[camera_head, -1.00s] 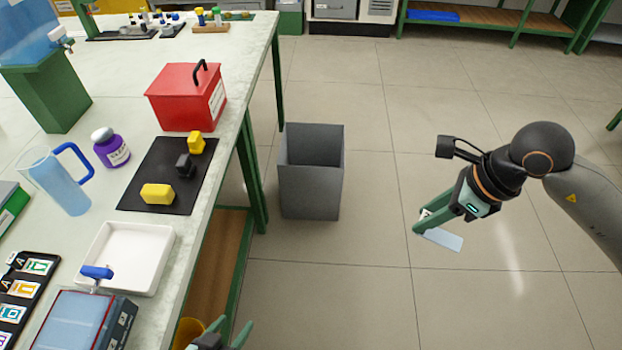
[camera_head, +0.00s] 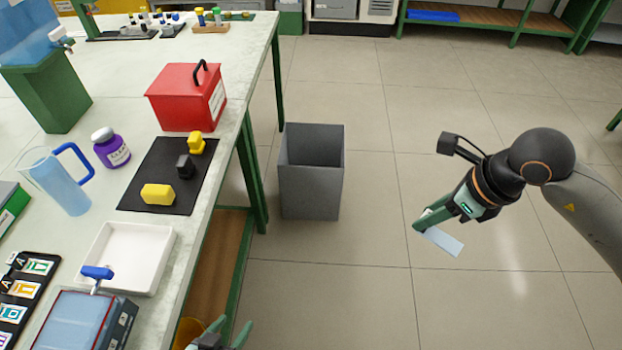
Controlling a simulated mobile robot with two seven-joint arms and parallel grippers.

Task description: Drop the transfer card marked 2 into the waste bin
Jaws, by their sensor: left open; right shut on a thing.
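My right gripper (camera_head: 428,222) is shut on a pale blue-white card (camera_head: 443,241), held in the air over the floor, to the right of the bin and apart from it. No number can be read on the card. The waste bin (camera_head: 311,190) is a grey, open-topped square box standing on the floor beside the bench. Its inside looks empty as far as I can see. My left gripper (camera_head: 229,338) is open at the bottom edge of the view, beside the bench, partly cut off.
The bench (camera_head: 205,215) runs along the left. On it are a red box (camera_head: 185,100), a black mat (camera_head: 150,190) with yellow and black blocks, a white tray (camera_head: 125,262), a blue-handled jug (camera_head: 62,185) and a rack of marked cards (camera_head: 22,290). Floor between bin and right arm is clear.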

